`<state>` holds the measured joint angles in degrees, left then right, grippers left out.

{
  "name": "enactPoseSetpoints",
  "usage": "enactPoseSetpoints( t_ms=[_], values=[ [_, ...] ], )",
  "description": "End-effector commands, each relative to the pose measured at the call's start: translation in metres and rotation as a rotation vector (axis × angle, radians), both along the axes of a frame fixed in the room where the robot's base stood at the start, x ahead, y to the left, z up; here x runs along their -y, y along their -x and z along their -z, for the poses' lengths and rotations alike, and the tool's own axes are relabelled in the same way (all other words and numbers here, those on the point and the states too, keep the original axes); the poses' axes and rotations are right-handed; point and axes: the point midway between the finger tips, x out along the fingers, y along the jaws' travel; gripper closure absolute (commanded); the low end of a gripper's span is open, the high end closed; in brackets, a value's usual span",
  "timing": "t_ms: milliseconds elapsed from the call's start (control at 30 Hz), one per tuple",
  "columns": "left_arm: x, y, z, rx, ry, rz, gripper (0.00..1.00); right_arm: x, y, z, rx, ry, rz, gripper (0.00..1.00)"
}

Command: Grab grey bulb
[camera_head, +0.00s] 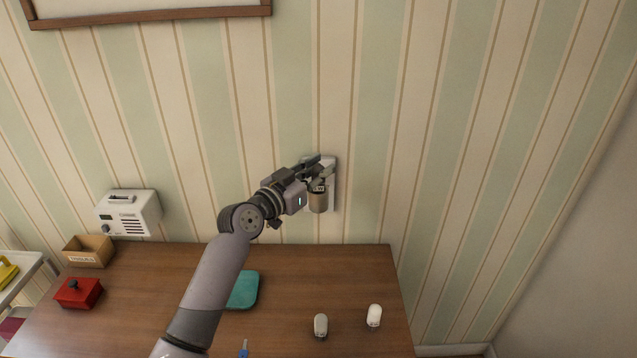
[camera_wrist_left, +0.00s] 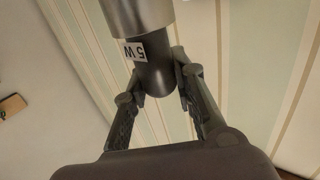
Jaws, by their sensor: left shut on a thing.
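My left gripper (camera_head: 318,172) is up at a white wall plate (camera_head: 332,170) that carries a silver metal cup (camera_head: 318,203). In the left wrist view, a dark grey rounded bulb (camera_wrist_left: 154,75) with a white "5 W" label sits at the end of the silver cup (camera_wrist_left: 138,14). The fingers of my left gripper (camera_wrist_left: 162,90) are shut on this bulb from both sides. On the table stand a pale grey bulb (camera_head: 320,325) and a white bulb (camera_head: 374,315), apart from each other. My right gripper is not in view.
The brown wooden table (camera_head: 355,270) holds a teal pad (camera_head: 244,290), a red box (camera_head: 78,293) and an open cardboard box (camera_head: 89,251). A white device (camera_head: 130,212) is at the back left. The wall right of the plate is clear.

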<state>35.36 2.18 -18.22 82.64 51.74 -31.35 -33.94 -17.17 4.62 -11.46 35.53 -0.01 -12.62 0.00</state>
Motion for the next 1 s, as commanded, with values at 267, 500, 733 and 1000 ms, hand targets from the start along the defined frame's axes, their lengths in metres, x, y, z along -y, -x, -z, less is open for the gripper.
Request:
enactPoseSetpoints(
  t_ms=[267, 500, 733, 1000],
  values=[
    [0.0, 0.0, 0.0, 0.0, 0.0, 0.0, 0.97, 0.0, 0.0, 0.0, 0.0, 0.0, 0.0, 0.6],
    [0.0, 0.0, -0.002, 0.001, 0.001, 0.0, 0.97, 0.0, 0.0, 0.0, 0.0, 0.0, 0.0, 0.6],
    [0.0, 0.0, -0.024, 0.006, 0.0, 0.001, 0.97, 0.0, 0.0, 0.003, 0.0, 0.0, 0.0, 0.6],
    [0.0, 0.0, -0.09, 0.011, 0.0, 0.0, 0.97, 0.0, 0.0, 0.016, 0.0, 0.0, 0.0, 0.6]
  ],
)
